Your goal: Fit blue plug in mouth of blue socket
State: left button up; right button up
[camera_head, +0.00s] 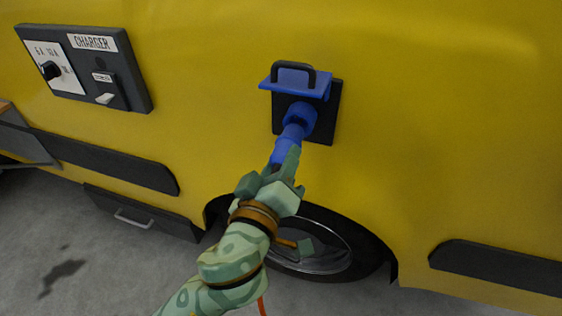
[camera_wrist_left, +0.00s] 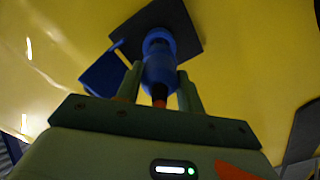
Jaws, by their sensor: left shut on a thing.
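The blue socket (camera_head: 301,113) sits on a black square plate on the yellow vehicle side, its blue lid (camera_head: 296,83) raised above the mouth. My left gripper (camera_head: 285,165) is shut on the blue plug (camera_head: 287,143), just below and in front of the socket. The plug points up at the mouth and its front end meets or overlaps it; I cannot tell how deep it sits. In the left wrist view the plug (camera_wrist_left: 158,74) lies between the fingers, with the socket (camera_wrist_left: 158,39) just beyond. My right gripper is not in view.
A charger panel (camera_head: 86,68) with a dial and a switch is at the upper left. A wheel (camera_head: 330,250) is behind and below my left arm. An orange cable (camera_head: 262,306) hangs near the bottom. The yellow wall right of the socket is clear.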

aim_at(290, 144)
pick_arm(q)
jog(key=shift+r+p, duration=0.15)
jog(key=shift+p, duration=0.15)
dwell(0.4)
jog(key=shift+w+d, duration=0.25)
jog(key=shift+w, duration=0.45)
jog(key=shift+x, duration=1.9)
jog(key=o, duration=1.2)
jog(key=shift+c, duration=0.2)
